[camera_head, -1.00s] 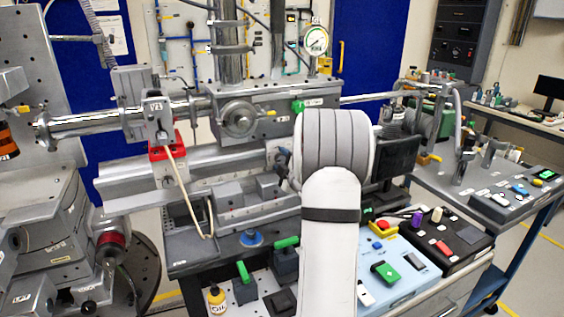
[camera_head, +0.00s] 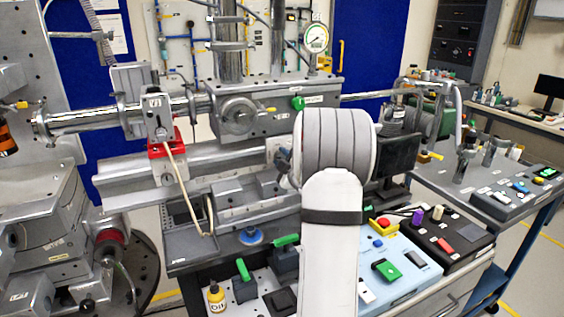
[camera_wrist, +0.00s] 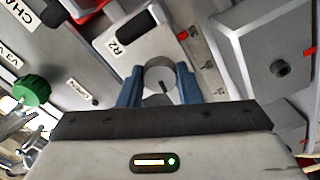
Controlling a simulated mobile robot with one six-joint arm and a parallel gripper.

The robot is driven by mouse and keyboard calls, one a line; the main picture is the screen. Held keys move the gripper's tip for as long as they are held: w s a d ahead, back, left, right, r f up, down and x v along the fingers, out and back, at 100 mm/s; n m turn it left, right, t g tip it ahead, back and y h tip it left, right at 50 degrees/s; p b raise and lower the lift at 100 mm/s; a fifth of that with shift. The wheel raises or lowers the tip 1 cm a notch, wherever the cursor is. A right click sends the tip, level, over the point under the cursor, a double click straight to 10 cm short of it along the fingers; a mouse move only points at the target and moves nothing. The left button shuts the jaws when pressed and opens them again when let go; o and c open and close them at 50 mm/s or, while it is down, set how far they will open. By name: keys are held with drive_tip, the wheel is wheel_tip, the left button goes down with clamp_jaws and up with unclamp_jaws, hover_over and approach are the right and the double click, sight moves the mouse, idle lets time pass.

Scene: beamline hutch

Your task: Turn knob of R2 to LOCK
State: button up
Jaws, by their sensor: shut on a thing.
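The R2 unit (camera_wrist: 163,35) is a pale grey box with a white label reading R2 (camera_wrist: 118,47) in the wrist view. Its round grey knob (camera_wrist: 160,72) has a dark line on its face. My gripper (camera_wrist: 159,78) has its blue fingers on both sides of this knob and is shut on it. A LOCK mark cannot be read. In the head view my arm covers the gripper, and I cannot make out R2 or its knob.
A green knob (camera_wrist: 32,90) and a grey box (camera_wrist: 271,58) lie either side in the wrist view. A dark monitor (camera_head: 396,160) stands close beside my arm.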

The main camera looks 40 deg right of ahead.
drive_tip(key=m+b, duration=0.1)
drive_tip(key=m, duration=0.2)
drive_tip(key=shift+f+m, duration=0.1)
drive_tip(key=shift+m, duration=0.2)
drive_tip(key=m, duration=0.4)
drive_tip(key=shift+m+b, duration=0.3)
drive_tip(key=shift+b, duration=0.1)
drive_tip(key=m, duration=0.4)
drive_tip(key=shift+p, duration=0.4)
drive_tip(key=shift+m+p, duration=0.45)
drive_tip(key=shift+m, duration=1.75)
drive_tip(key=o, duration=1)
drive_tip(key=shift+s, duration=0.15)
